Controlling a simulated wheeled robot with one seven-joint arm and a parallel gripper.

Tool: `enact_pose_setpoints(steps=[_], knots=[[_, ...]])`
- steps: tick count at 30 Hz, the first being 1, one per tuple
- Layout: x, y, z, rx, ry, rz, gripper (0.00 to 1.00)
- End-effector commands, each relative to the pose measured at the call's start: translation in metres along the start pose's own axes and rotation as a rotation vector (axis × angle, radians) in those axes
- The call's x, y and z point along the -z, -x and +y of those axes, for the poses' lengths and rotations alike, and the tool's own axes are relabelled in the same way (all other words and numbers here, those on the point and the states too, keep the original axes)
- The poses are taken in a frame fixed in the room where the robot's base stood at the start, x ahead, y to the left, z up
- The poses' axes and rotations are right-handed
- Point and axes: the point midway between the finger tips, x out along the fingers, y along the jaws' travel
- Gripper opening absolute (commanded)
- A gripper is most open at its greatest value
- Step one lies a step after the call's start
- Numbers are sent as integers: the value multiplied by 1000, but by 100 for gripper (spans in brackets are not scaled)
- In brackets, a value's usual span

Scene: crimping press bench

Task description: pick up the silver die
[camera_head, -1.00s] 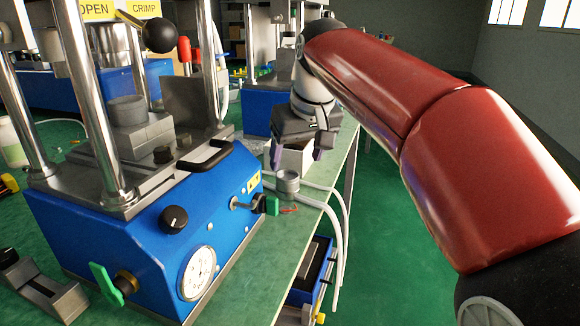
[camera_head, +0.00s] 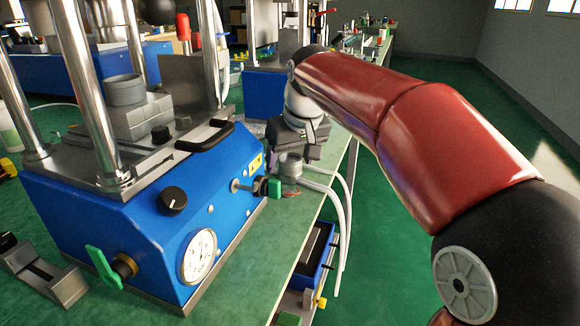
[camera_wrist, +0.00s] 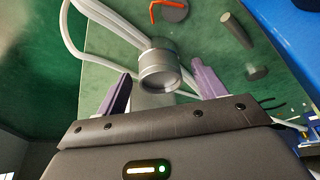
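The silver die (camera_head: 290,168), a short round metal cylinder with a hollow top, stands upright on the green bench by the front right corner of the blue press. It also shows in the wrist view (camera_wrist: 158,72), in line with the gap between my fingers. My gripper (camera_wrist: 161,76) is open, with its two purple-grey fingers spread to the left and right of the die. Space shows between the die and each finger. In the head view my gripper (camera_head: 293,150) is right above the die and hides part of it.
White hoses (camera_head: 340,215) run along the bench's right edge. A grey cylinder (camera_head: 126,92) sits inside the press. Green floor lies open to the right.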

Motion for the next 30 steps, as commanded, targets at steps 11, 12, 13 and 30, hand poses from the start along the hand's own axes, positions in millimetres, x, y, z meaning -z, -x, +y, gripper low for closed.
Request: enact_pose_setpoints(steps=[11,12,13,30], knots=[[0,0,0,0,-1,0,20],[0,0,0,0,-1,0,15],[0,0,0,0,-1,0,12],[14,32,0,-1,0,6,11]])
